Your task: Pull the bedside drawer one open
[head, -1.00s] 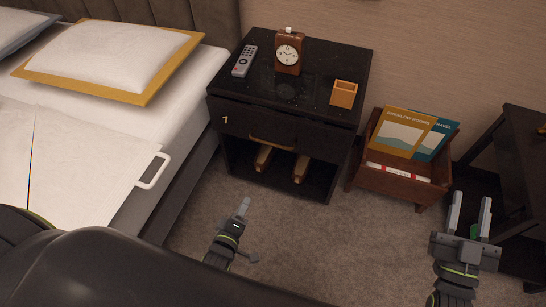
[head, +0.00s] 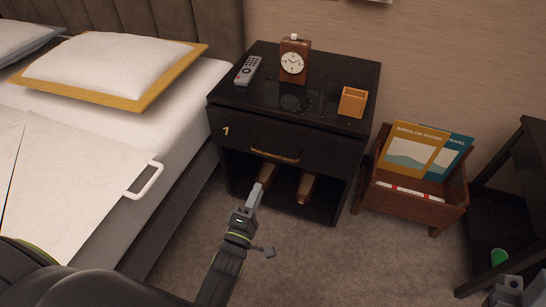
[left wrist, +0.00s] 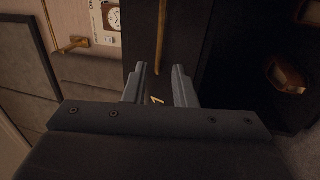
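The bedside drawer one (head: 240,128) is the black front marked "1" in the dark nightstand. It looks shut, flush with the nightstand body. Its brass bar handle (head: 275,156) also shows in the left wrist view (left wrist: 160,40), upright there, ahead of the fingers and roughly between their lines. My left gripper (head: 256,195) is below and in front of the handle, apart from it. In the left wrist view its two fingers (left wrist: 158,85) stand apart with nothing between them.
On the nightstand top (head: 315,105) are a remote (head: 248,70), a clock (head: 294,62) and an orange box (head: 353,102). Shoe-like brown items (head: 306,188) lie in the open shelf below. The bed (head: 190,125) is left, a magazine rack (head: 415,205) right. Carpet in front is clear.

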